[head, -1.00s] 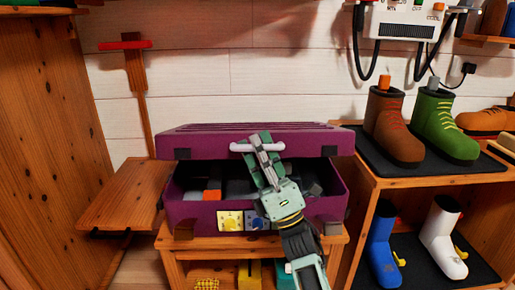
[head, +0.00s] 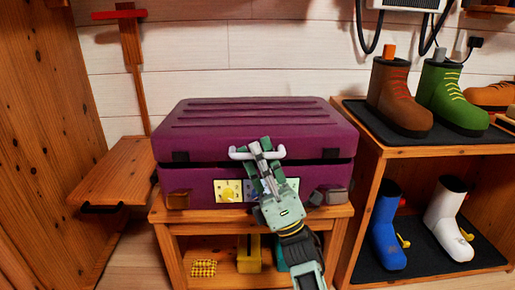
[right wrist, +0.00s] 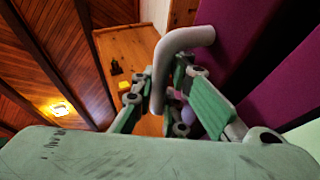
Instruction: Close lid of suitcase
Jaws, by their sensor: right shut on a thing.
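The purple suitcase (head: 190,183) stands on a low wooden stand, and its ribbed lid (head: 255,118) is nearly down. A thin dark gap shows between lid and base, so the contents are hidden. My right gripper (head: 262,158) is at the front of the lid, shut on the white handle (head: 240,153). In the right wrist view the handle (right wrist: 172,45) runs between the fingers (right wrist: 170,100), with purple suitcase panels at the right. My left gripper is not in view.
The wooden stand (head: 165,217) holds a yellow item (head: 249,252) and a checked cloth (head: 203,268) below. A boot rack (head: 362,200) with several boots stands close at the right. A wooden bench (head: 115,170) is at the left.

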